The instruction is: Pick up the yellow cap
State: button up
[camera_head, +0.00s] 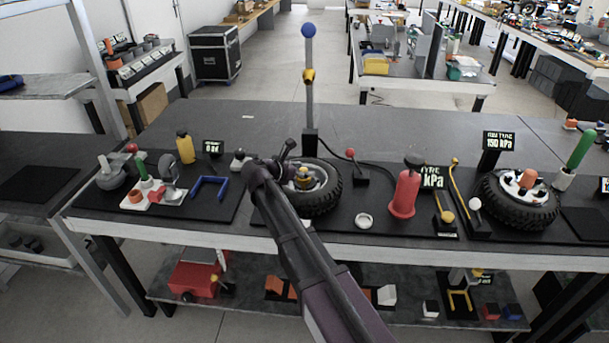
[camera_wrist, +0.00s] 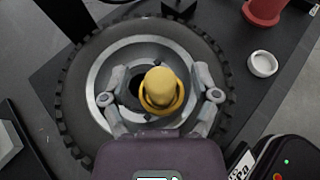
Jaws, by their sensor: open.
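The yellow cap (camera_wrist: 161,86) stands at the hub of a black-tyred wheel with a grey rim (camera_wrist: 100,75) in the wrist view. A yellow ring shows around its lower part. In the head view the cap (camera_head: 303,175) is small and partly behind my arm. My gripper (camera_wrist: 160,78) is open over the wheel, with one finger on each side of the cap. Gaps show between the fingers and the cap, so it does not look held. The height of the fingertips above the rim is hard to tell.
A red bottle-shaped object (camera_head: 405,190) and a white ring (camera_head: 364,221) stand right of the wheel. A grey post with a blue ball (camera_head: 308,31) rises behind it. A second wheel (camera_head: 517,200) lies farther right. The table (camera_head: 230,125) behind is mostly clear.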

aim_at(304, 169)
jog(key=c, duration=0.9)
jog(key=shift+o, duration=0.2)
jog(key=shift+r, duration=0.1)
notch_tip(304, 169, up, 3)
jog(key=p, duration=0.3)
jog(key=shift+r, duration=0.1)
jog(key=shift+s+r+p, duration=0.2)
jog(key=shift+r+p, duration=0.15)
jog(key=shift+p, duration=0.2)
jog(key=s+d, duration=0.2)
jog(key=s, duration=1.3)
jog(key=shift+s+d+r+p, duration=0.2)
jog(key=shift+s+r+p, duration=0.05)
jog(key=shift+r+p, duration=0.2)
